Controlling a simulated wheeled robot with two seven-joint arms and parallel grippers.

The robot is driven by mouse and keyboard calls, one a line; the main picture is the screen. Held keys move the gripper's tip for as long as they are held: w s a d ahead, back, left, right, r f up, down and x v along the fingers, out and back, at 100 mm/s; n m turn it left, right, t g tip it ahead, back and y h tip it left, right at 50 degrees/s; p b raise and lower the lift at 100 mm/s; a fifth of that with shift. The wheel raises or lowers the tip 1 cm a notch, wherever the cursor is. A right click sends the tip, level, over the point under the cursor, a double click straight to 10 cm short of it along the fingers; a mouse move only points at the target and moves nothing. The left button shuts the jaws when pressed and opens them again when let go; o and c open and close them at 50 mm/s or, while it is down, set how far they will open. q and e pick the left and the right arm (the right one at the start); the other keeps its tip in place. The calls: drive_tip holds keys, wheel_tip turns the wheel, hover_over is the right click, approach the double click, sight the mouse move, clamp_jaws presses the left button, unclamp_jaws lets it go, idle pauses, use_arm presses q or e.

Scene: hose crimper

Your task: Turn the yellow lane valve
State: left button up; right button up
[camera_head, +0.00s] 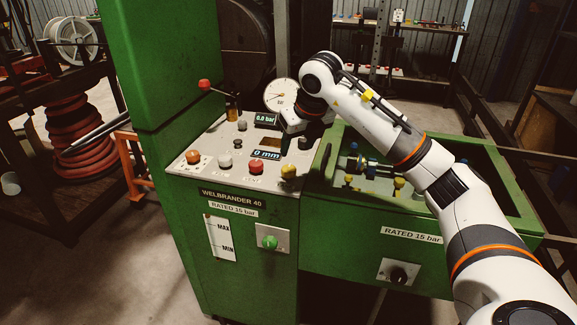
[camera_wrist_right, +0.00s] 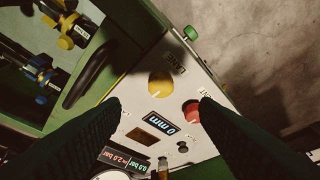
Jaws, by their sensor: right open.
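In the right wrist view, two fittings lie in the green trough. The one with a yellow band (camera_wrist_right: 70,19) has a small yellow knob (camera_wrist_right: 65,42); the other has a blue band (camera_wrist_right: 40,62) and a yellow knob (camera_wrist_right: 42,77). The head view shows small yellow knobs (camera_head: 399,183) in the trough, partly behind my right arm. A larger yellow knob (camera_head: 288,172) sits on the control panel and also shows in the wrist view (camera_wrist_right: 160,84). My right gripper (camera_wrist_right: 162,103) is open and empty above the panel, apart from the trough fittings.
The panel (camera_head: 215,150) carries a red button (camera_head: 256,166), an orange button (camera_head: 193,157), a red-tipped lever (camera_head: 204,85) and displays. A round gauge (camera_head: 281,95) stands behind. The green trough (camera_head: 470,150) lies right of the panel, under my right arm. A black handle (camera_wrist_right: 91,74) edges the trough.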

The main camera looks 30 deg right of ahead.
sight(290, 168)
drive_tip(key=x, duration=0.9)
drive_tip(key=shift+w+f, duration=0.1)
drive_tip(key=shift+f, duration=0.15)
drive_tip(key=shift+c, duration=0.3)
drive_tip(key=c, duration=0.9)
